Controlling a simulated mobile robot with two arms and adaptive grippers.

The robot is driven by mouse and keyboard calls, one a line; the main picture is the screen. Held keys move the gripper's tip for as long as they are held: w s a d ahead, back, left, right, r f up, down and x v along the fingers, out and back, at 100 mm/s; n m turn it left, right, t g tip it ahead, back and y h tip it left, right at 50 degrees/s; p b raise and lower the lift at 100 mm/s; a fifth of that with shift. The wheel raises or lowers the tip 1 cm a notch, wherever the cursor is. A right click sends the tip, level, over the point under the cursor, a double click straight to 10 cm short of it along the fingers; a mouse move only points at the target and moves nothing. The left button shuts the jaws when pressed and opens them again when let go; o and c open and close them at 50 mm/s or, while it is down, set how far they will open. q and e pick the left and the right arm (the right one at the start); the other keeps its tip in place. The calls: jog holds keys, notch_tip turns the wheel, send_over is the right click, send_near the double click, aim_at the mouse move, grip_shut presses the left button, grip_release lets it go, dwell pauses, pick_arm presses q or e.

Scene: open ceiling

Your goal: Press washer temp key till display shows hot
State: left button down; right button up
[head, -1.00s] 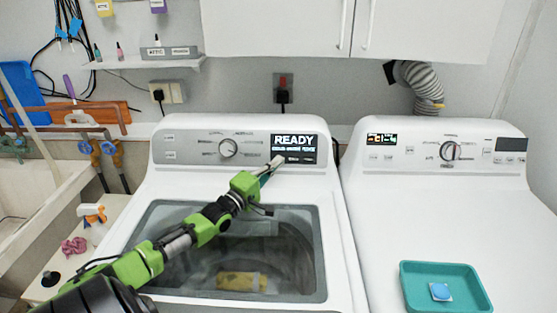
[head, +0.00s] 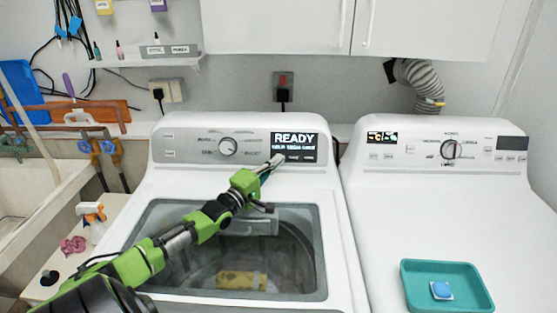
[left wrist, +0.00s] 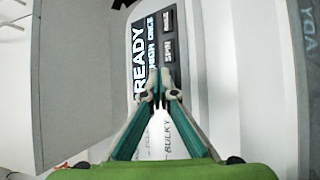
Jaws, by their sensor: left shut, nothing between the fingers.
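The white washer (head: 335,235) stands in the middle of the head view, with a grey control panel at its back. Its dark display (head: 295,147) shows READY in large letters and a smaller line below that is too blurred to read surely. A row of small keys runs under this text. In the left wrist view the display (left wrist: 141,45) appears sideways, and READY and HIGH are legible. My left gripper (head: 275,162) is shut and empty, its tips at the lower left of the display. Whether they touch a key (left wrist: 167,50) cannot be told. My right gripper is out of view.
The washer knob (head: 228,147) is left of the display. A white dryer (head: 440,205) stands to the right, bearing a teal tray (head: 410,290) with a blue-and-white item. A cabinet (head: 400,25) hangs above. A spray bottle (head: 97,225) stands at left.

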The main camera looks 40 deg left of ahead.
pick_arm(q)
jog(key=shift+w+a, duration=0.1)
jog(key=shift+w+a+f+b, duration=0.15)
jog(key=shift+w+a+b, duration=0.05)
jog(key=shift+b, duration=0.25)
dwell(0.7)
dwell(0.3)
jog(key=shift+s+d+r+p, duration=0.15)
jog(key=shift+d+r+p, duration=0.05)
jog(key=shift+p, duration=0.4)
jog(key=shift+s+d+r+p, duration=0.1)
jog(key=shift+s+d+p, duration=0.15)
jog(key=shift+s+p, duration=0.2)
jog(key=shift+w, duration=0.1)
